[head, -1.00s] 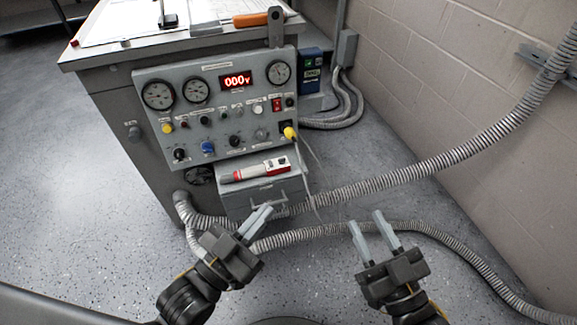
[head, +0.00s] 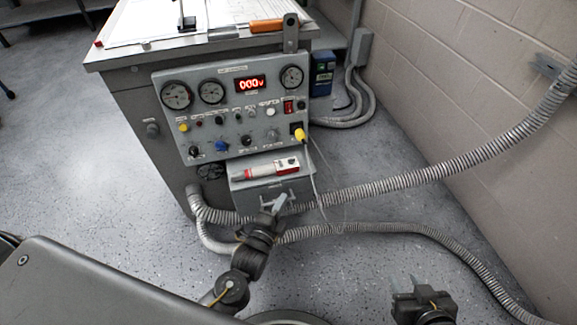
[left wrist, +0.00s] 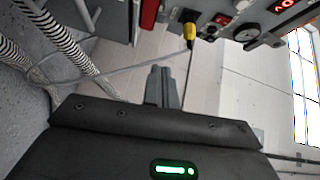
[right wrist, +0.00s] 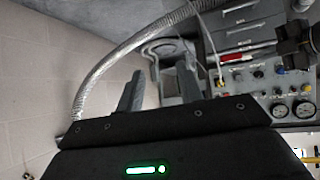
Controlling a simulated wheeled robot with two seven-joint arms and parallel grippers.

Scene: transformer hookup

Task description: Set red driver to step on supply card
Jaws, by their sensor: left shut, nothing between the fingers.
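The red driver (head: 272,168), with a red and pale body and a grey tip, lies on top of the grey drawer box (head: 262,186) below the meter panel. It also shows in the right wrist view (right wrist: 237,57). My left gripper (head: 279,203) is shut and empty, just in front of the drawer box and below the driver. Its closed fingers (left wrist: 160,82) show in the left wrist view. My right gripper is low at the right of the head view, and its fingers (right wrist: 158,85) stand apart and empty in the right wrist view. I cannot tell which paper is the supply card.
The grey panel (head: 232,135) has dials, knobs and a red display (head: 251,83) reading 000. A yellow plug (head: 299,134) with a cable hangs at its right. Papers (head: 150,22) and an orange-handled tool (head: 265,26) lie on the bench top. Ribbed conduit (head: 410,180) crosses the right side.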

